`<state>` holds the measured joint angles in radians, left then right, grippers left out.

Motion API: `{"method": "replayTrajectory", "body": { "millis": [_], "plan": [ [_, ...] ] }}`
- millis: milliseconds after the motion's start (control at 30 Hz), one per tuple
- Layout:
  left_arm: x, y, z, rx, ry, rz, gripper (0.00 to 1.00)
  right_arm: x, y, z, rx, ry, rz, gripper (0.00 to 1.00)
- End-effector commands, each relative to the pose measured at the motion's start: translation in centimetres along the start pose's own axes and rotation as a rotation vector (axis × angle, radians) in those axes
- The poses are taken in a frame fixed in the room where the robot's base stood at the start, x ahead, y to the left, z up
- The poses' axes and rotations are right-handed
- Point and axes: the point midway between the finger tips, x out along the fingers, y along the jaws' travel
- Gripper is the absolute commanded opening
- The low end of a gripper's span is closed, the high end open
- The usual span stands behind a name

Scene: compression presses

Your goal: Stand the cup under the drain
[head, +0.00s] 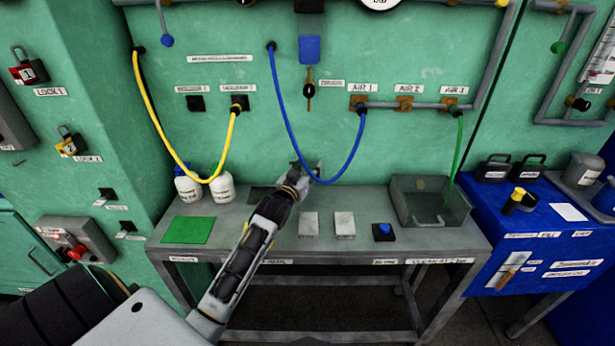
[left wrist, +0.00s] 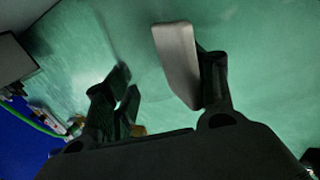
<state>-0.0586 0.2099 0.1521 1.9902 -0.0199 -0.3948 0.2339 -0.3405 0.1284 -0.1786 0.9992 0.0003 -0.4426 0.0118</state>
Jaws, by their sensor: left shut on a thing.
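The drain label (head: 331,83) is on the green wall, beside a small brass drain fitting (head: 309,92) under a blue bowl (head: 309,49). My left gripper (head: 305,171) is over the back of the grey bench, close to the wall and below the drain fitting. Its dark fingers show in the left wrist view (left wrist: 155,92), with a pale grey piece (left wrist: 176,62) against the right-hand finger. I cannot pick out the cup with certainty. My right gripper is not in view.
The blue hose (head: 285,120) loops close to my left gripper. The grey bench (head: 275,240) holds two white bottles (head: 222,188), a green mat (head: 188,230), two pale blocks (head: 309,224), a blue button (head: 384,231) and a clear bin (head: 430,205). A grey container (head: 583,170) stands far right.

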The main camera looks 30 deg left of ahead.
Motion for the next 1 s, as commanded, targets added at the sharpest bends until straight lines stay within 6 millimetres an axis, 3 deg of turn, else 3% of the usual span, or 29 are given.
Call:
{"method": "replayTrajectory", "body": {
  "millis": [200, 467, 1000],
  "plan": [
    [0.1, 0.0, 2.8, 0.001, -0.002, 0.000, 0.38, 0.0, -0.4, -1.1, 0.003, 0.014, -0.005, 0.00],
    [0.3, -0.1, 3.1, 0.000, 0.000, 0.000, 0.38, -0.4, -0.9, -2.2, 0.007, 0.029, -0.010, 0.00],
    [0.3, -0.2, 3.9, 0.000, -0.002, 0.000, 0.38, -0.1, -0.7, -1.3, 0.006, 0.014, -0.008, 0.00]
  ]
}}
